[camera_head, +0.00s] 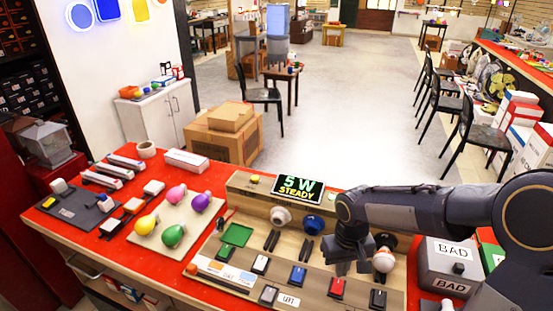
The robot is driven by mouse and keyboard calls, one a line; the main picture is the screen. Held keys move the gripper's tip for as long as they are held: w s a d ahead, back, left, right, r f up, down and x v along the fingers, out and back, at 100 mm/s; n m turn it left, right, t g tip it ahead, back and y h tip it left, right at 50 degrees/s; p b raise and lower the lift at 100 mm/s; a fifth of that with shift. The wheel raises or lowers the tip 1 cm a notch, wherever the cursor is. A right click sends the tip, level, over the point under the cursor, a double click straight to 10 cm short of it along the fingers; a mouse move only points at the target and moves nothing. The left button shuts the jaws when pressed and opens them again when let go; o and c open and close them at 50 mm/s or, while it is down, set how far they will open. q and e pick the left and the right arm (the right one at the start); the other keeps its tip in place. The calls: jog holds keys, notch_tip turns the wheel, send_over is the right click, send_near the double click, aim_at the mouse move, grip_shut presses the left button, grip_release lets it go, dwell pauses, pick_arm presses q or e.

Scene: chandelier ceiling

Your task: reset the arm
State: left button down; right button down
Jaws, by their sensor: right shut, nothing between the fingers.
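My right arm (430,209) reaches in from the right edge over a wooden test board (225,266) on the red table. My right gripper (347,268) points down over the board's right half, shut and empty. A white bulb (383,262) sits just right of the gripper; from this angle I cannot tell whether they touch. The gripper and arm hide part of the board behind them. My left gripper is not in view.
A display reading "5 W STEADY" (298,189) stands at the board's back. Colored bulbs lie on a tan panel (176,216) to the left. A grey box marked BAD (447,262) stands at right, below the arm. Cardboard boxes (224,137) are behind the table.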

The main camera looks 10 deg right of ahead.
jog(key=s+a+r+t+y, duration=0.2)
jog(key=s+r, duration=0.3)
jog(key=s, duration=0.3)
jog(key=s+a+r+m+t+y, duration=0.1)
jog(key=s+a+r+t, duration=0.1)
jog(key=s, duration=0.7)
notch_tip(320, 180, up, 3)
jog(key=shift+f+t+y, duration=0.1)
jog(key=shift+t+y, duration=0.3)
jog(key=shift+t, duration=0.4)
